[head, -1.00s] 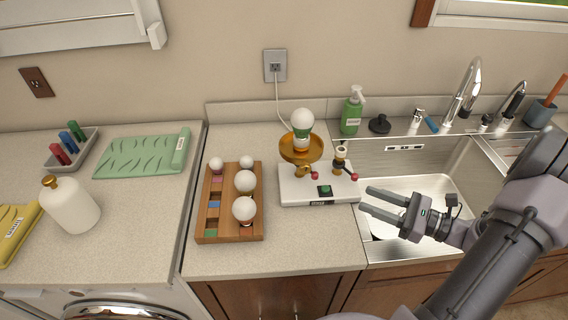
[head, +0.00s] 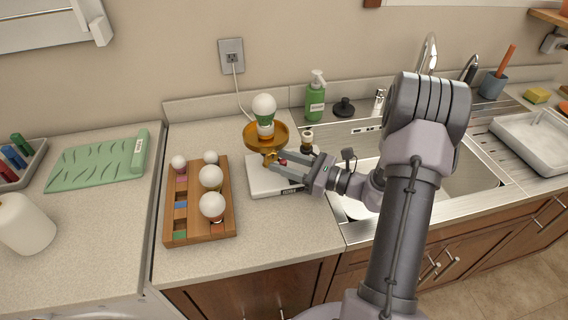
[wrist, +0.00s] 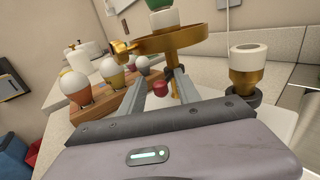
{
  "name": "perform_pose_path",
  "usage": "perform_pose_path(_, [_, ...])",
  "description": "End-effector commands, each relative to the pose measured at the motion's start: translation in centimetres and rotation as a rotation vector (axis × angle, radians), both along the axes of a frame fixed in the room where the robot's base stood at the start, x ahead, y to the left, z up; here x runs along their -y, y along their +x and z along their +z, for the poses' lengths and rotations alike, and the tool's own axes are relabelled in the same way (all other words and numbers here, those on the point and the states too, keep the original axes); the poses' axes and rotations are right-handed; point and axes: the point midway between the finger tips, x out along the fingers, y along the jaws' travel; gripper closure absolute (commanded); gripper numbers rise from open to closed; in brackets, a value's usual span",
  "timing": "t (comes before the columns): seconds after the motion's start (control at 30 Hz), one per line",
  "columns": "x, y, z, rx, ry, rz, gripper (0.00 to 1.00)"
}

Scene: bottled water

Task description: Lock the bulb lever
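The white tester base (head: 262,180) carries a gold dish (head: 252,137) in which a white bulb with a green band (head: 264,106) stands upright. The dish (wrist: 168,42) fills the top of the wrist view, with only the bulb's lower part (wrist: 162,18) showing. A lever's red knob (head: 283,162) sits below the dish; in the wrist view this knob (wrist: 160,88) lies between my fingertips. My gripper (head: 279,166) is open around the knob, and I see no firm contact. A smaller gold-and-white socket (head: 307,140) stands to the right; its lever and the base's green button are hidden behind my gripper.
A wooden rack (head: 226,210) with several white bulbs stands left of the base. A green soap bottle (head: 316,98) and a black stopper (head: 343,107) are behind. The sink (head: 455,172) is to the right. The counter in front of the base is clear.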

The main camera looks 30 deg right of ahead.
Motion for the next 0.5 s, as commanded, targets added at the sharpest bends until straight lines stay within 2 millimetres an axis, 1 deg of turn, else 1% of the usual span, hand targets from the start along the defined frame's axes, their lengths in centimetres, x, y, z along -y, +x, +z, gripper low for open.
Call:
perform_pose_path(0.17, [-0.01, 0.02, 0.02, 0.000, 0.000, 0.000, 0.61])
perform_pose_path(0.2, [-0.01, 0.01, 0.02, 0.000, 0.000, 0.000, 0.62])
perform_pose_path(0.4, [-0.02, -0.01, 0.01, 0.000, 0.000, 0.001, 1.00])
perform_pose_path(0.5, [-0.04, -0.02, -0.01, 0.000, 0.000, 0.002, 1.00])
